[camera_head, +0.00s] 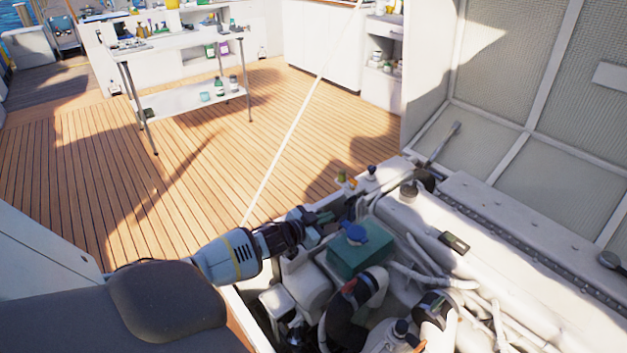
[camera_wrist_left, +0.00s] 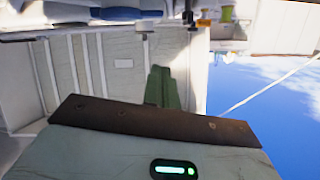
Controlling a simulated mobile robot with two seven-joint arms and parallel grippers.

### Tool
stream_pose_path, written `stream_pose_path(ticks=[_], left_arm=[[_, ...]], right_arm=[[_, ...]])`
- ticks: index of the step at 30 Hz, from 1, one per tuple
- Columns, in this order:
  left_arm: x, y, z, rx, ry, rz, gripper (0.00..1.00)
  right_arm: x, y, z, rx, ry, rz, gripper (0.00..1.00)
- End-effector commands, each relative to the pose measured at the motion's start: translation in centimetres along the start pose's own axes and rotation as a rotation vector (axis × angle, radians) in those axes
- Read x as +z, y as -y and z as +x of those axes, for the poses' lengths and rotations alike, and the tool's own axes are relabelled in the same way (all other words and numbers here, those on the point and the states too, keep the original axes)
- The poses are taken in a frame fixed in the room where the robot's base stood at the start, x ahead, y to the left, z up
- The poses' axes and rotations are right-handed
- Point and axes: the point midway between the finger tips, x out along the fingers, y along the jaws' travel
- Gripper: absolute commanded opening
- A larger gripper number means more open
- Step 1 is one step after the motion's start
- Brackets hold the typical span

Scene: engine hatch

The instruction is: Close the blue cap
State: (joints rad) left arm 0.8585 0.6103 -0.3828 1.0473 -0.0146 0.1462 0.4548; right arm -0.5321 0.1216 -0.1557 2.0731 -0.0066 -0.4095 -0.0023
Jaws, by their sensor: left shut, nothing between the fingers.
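The blue cap (camera_head: 352,234) is on top of a green box-shaped tank (camera_head: 362,258) in the engine bay. It looks tilted, but its exact angle is too small to tell. My left gripper (camera_head: 326,217) comes in from the left, with its tips a little left of and behind the cap, seemingly apart from it. Its fingers are shut and empty. In the left wrist view the greenish fingers (camera_wrist_left: 160,88) show close together, and the cap cannot be made out for sure. My right gripper is not in view.
White engine parts, hoses (camera_head: 425,280) and a dark curved pipe (camera_head: 350,315) crowd around the tank. The raised hatch (camera_head: 510,85) stands at the right. A thin pale rod (camera_head: 300,115) crosses behind my left gripper. A table (camera_head: 180,42) stands farther back on open wooden deck.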

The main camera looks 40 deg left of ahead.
Motion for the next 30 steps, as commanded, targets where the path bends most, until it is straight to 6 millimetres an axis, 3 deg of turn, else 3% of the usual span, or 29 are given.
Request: stream_pose_path(ticks=[3, 10, 26, 30], left_arm=[[-0.1, 0.1, -1.8, 0.001, 0.000, 0.000, 0.00], [0.0, 0.2, -3.7, 0.000, 0.001, 0.001, 0.00], [0.0, 0.2, -4.1, 0.000, 0.000, 0.001, 0.00], [1.0, -1.1, -4.7, 0.012, 0.016, -0.005, 0.00]], right_arm=[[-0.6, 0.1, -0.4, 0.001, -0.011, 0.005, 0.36], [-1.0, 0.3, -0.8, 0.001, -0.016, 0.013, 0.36], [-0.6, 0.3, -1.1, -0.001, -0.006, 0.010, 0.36], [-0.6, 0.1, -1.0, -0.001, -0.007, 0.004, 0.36]])
